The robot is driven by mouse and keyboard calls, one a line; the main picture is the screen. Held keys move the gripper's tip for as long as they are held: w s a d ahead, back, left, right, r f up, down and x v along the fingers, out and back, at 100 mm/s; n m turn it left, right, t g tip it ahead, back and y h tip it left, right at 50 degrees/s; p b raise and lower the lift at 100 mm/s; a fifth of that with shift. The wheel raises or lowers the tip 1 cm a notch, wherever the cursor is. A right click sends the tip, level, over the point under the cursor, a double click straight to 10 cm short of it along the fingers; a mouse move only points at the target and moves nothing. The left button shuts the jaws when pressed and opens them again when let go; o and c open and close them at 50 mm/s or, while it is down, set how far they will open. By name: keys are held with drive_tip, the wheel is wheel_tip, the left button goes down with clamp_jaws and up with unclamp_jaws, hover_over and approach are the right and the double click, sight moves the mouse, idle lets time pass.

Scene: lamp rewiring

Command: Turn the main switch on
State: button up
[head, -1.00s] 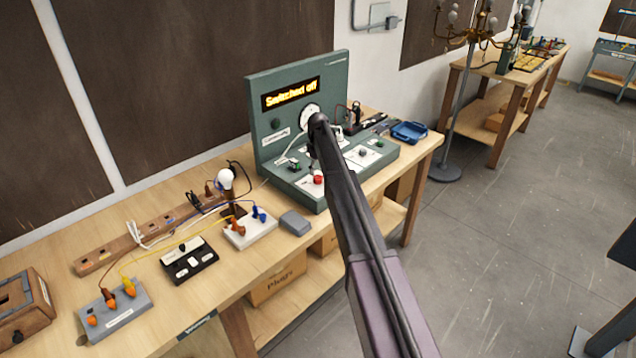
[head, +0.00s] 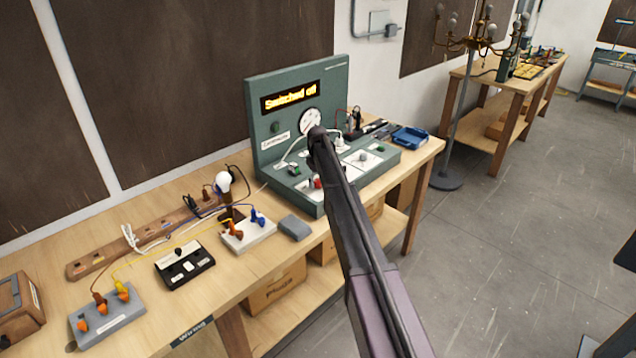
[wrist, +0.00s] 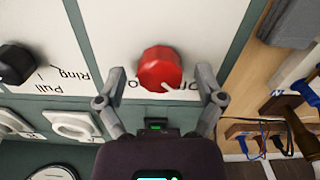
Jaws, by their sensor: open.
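A red rotary knob (wrist: 160,68) with a white pointer line sits on a white plate of the green test panel. In the wrist view it lies between the two spread fingers of my gripper (wrist: 161,72), with a gap on each side. Lettering beside it is partly covered by the fingers. In the head view the red knob (head: 317,183) shows at the edge of my arm, which hides my gripper and part of the panel. The panel's display (head: 290,97) reads "Switched off".
A black knob (wrist: 14,63) stands left of the red one in the wrist view. In the head view, a grey block (head: 295,228), a white socket box (head: 248,236) and a lit-looking bulb (head: 223,181) stand left of the panel. A blue tray (head: 409,138) lies to its right.

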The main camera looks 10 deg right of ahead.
drive_tip(key=c, duration=1.1)
drive_tip(key=shift+c, duration=0.2)
drive_tip(key=shift+m, duration=0.4)
drive_tip(key=m, duration=0.3)
drive_tip(key=shift+d, duration=0.1)
drive_tip(key=m, duration=0.4)
drive_tip(key=shift+m, duration=0.4)
drive_tip(key=m, duration=0.4)
drive_tip(key=shift+s+m, duration=0.1)
drive_tip(key=shift+m, duration=0.2)
drive_tip(key=m, duration=0.4)
drive_tip(key=shift+m, duration=0.4)
